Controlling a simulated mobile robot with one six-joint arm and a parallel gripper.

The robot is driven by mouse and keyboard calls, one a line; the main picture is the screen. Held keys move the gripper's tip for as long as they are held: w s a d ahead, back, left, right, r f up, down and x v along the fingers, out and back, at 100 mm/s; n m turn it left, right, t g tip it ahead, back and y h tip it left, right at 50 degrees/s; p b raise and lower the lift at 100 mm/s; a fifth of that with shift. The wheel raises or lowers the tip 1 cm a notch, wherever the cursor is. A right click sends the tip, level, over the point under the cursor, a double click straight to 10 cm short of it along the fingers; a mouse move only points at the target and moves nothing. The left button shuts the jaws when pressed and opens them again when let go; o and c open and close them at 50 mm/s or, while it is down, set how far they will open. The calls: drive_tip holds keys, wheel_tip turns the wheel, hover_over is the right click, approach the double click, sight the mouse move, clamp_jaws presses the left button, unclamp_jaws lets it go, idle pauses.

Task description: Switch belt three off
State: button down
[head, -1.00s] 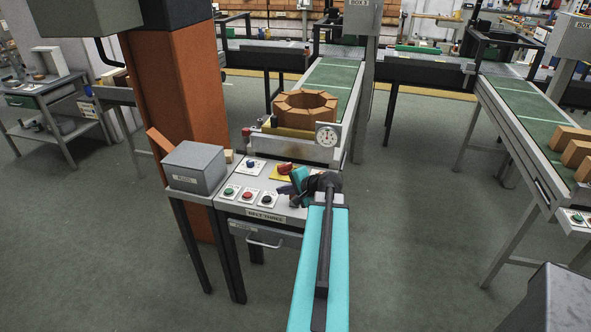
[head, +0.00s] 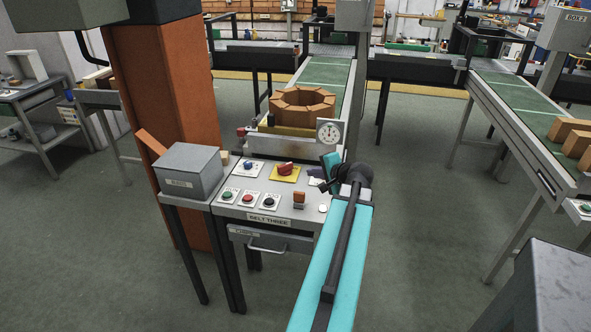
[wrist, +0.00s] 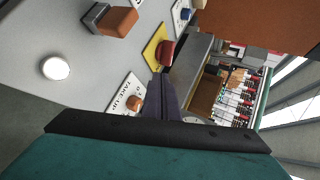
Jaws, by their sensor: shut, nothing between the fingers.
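The belt three panel (head: 225,213) stands in the middle of the head view, with a "BELT THREE" label on its front edge. On it is a red rotary switch (head: 286,169) on a yellow plate; the wrist view shows this switch too (wrist: 166,53). In front are a green button (head: 227,196), a red button (head: 248,198), a black button (head: 270,201) and an orange rocker (head: 299,200). My gripper (wrist: 160,80) is shut and empty. Its dark fingers are beside the yellow plate and a small orange take-up knob (wrist: 134,103), over the panel's right side.
A grey box (head: 190,172) stands left of the panel, near an orange-brown column (head: 160,100). A blue knob (head: 249,165) and white lamp (head: 323,208) are also on the panel.

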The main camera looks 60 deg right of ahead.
drive_tip(key=shift+d, duration=0.15)
drive_tip(key=p, duration=0.3)
approach(290, 166)
drive_tip(key=w+f, duration=0.1)
drive_tip(key=w+d+f, duration=0.1)
drive_tip(key=f, duration=0.1)
drive_tip(key=shift+w+d, duration=0.25)
drive_tip(key=shift+w+d+p, duration=0.15)
drive_tip(key=shift+w+d, duration=0.05)
drive_tip(key=shift+w, duration=0.2)
drive_tip(key=shift+w+d+p, duration=0.15)
drive_tip(key=shift+w+d, duration=0.05)
drive_tip(key=shift+w, duration=0.25)
drive_tip(key=shift+a, duration=0.4)
drive_tip(key=shift+w+d, duration=0.15)
drive_tip(key=shift+d, duration=0.2)
drive_tip(key=shift+w+b, duration=0.1)
drive_tip(key=shift+b, duration=0.2)
